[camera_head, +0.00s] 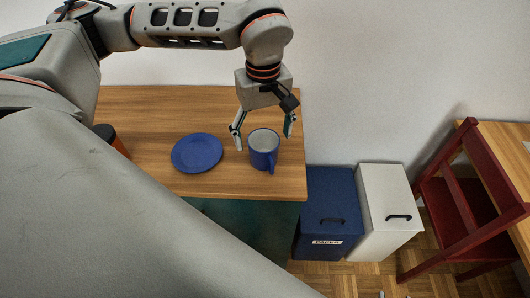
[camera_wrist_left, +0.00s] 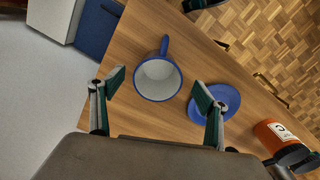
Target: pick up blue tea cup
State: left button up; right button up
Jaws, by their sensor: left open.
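The blue tea cup (camera_head: 263,150), with a pale inside, stands upright on the wooden counter (camera_head: 150,105) near its right end. Its handle points to the front in the head view. My left gripper (camera_head: 263,137) is open above and just behind the cup, its fingers spread to either side. In the left wrist view the cup (camera_wrist_left: 158,79) shows ahead of the open fingertips (camera_wrist_left: 159,90), roughly between them, with its handle pointing away. I cannot tell whether a finger touches it.
A blue plate (camera_head: 197,153) lies left of the cup, close to the left finger. An orange container with a dark lid (camera_wrist_left: 282,137) stands beyond the plate. A blue bin (camera_head: 327,210) and a white bin (camera_head: 387,205) stand right of the counter, then a red chair (camera_head: 452,205).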

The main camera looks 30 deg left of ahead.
aim_at(264, 143)
pick_arm(q)
notch_tip(264, 143, down, 3)
jog(key=shift+w+f, duration=0.1)
jog(key=shift+w, duration=0.05)
jog(key=c, duration=1.4)
